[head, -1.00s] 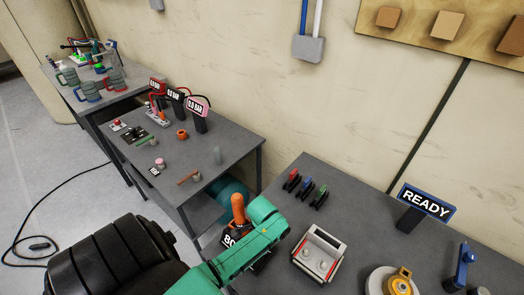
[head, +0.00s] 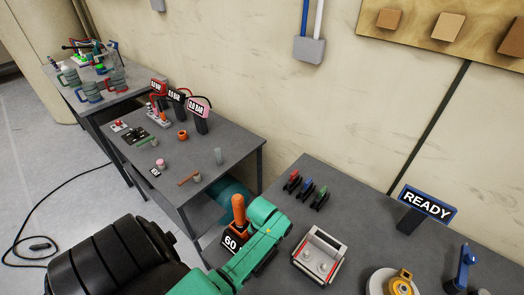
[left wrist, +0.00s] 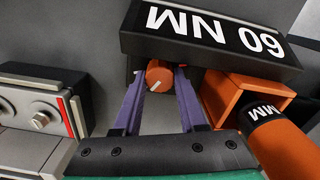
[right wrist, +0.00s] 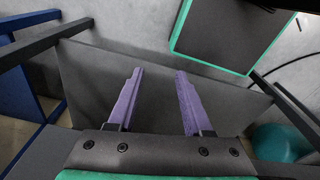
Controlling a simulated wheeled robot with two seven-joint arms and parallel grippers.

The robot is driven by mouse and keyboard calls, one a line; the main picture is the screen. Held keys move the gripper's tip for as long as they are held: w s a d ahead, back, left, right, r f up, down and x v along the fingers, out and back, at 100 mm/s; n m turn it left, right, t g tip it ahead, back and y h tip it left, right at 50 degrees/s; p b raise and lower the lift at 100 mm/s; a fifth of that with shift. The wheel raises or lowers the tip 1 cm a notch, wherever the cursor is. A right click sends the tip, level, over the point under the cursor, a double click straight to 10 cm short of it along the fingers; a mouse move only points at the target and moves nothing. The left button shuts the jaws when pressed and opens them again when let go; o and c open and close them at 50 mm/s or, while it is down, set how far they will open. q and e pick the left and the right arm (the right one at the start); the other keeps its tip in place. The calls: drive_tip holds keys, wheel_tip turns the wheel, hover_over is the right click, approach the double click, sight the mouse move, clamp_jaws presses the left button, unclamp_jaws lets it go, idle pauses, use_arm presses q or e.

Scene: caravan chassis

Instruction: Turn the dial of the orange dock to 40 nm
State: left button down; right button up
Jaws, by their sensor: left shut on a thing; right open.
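The orange dock (left wrist: 222,92) stands on the near workbench, with an orange handled tool (left wrist: 285,148) in its holder. The tool's handle (head: 239,209) also shows upright in the head view. The dock's dark display (head: 232,242) reads 60, and in the left wrist view the display (left wrist: 212,38) reads 60 NM upside down. The small orange dial (left wrist: 159,74) with a pale pointer mark sits below it. My left gripper (left wrist: 156,80) is shut on the dial, a purple finger on each side. My right gripper (right wrist: 156,76) is open and empty, away from the dock.
A grey-white box with a red edge (head: 320,256) stands right of the dock. Red, blue and green clips (head: 306,189) lie behind it. A READY sign (head: 427,204) and a yellow part on a round plate (head: 398,281) are farther right.

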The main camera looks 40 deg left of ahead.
use_arm(q)
drive_tip(key=n, duration=0.5)
drive_tip(key=shift+a, duration=0.1)
idle(0.4)
drive_tip(key=shift+r, duration=0.1)
drive_tip(key=shift+c, duration=2.3)
unclamp_jaws()
drive_tip(key=shift+w, duration=0.1)
